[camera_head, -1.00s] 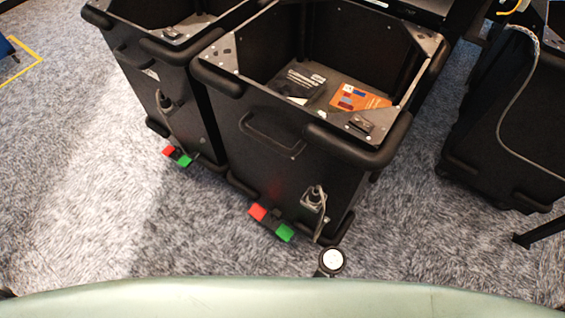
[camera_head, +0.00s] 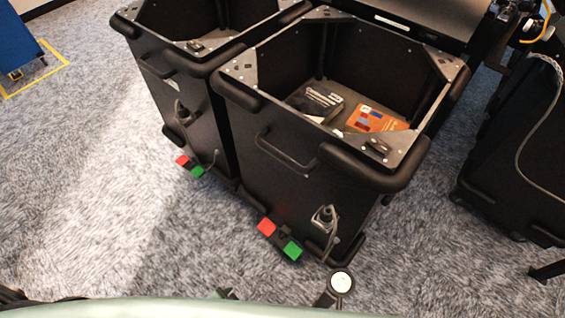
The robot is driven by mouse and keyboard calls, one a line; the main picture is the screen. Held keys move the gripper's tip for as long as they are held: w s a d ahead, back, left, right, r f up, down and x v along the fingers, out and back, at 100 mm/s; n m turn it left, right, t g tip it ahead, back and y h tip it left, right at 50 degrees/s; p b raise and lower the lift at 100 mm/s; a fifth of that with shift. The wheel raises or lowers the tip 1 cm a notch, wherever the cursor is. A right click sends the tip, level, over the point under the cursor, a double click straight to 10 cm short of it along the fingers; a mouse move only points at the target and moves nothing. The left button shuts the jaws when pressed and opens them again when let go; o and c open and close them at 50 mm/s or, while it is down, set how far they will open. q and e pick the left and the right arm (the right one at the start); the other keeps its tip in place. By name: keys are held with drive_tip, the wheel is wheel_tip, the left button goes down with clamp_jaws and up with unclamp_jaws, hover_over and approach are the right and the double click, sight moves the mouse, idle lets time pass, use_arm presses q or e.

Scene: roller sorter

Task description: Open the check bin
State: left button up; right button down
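Two black open-topped bins stand side by side on the carpet. The nearer bin (camera_head: 285,165) is in the middle of the head view. It has a front handle (camera_head: 285,150), a metal latch-like fitting (camera_head: 325,217) low on its front, and a red pedal (camera_head: 266,227) and green pedal (camera_head: 292,249) at its foot. The second bin (camera_head: 185,95) is to its left, with a similar red and green pair (camera_head: 189,166). I cannot tell which is the check bin. No gripper can be made out.
A dark box (camera_head: 316,102) and an orange box (camera_head: 376,119) lie inside the nearer bin. Another black bin with a grey cable (camera_head: 525,150) stands at the right. Carpet (camera_head: 110,200) is free at the left. A blue object (camera_head: 12,45) is at the far left.

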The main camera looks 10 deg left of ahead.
use_arm(q)
drive_tip(key=w+d+r+m+t, duration=0.3)
drive_tip(key=w+d+r+m, duration=0.2)
drive_tip(key=w+r, duration=0.6)
drive_tip(key=m+t+h+b, duration=0.1)
drive_tip(key=m+t+h, duration=0.1)
drive_tip(key=m+t, duration=0.6)
approach(279, 157)
drive_tip(key=a+x, duration=0.1)
drive_tip(key=x, duration=0.2)
drive_tip(key=shift+w+d+f, duration=0.15)
drive_tip(key=shift+w+d, duration=0.3)
drive_tip(key=shift+w, duration=0.05)
drive_tip(key=x, duration=0.7)
drive_tip(key=shift+s+f, duration=0.1)
drive_tip(key=shift+f, duration=0.1)
clamp_jaws()
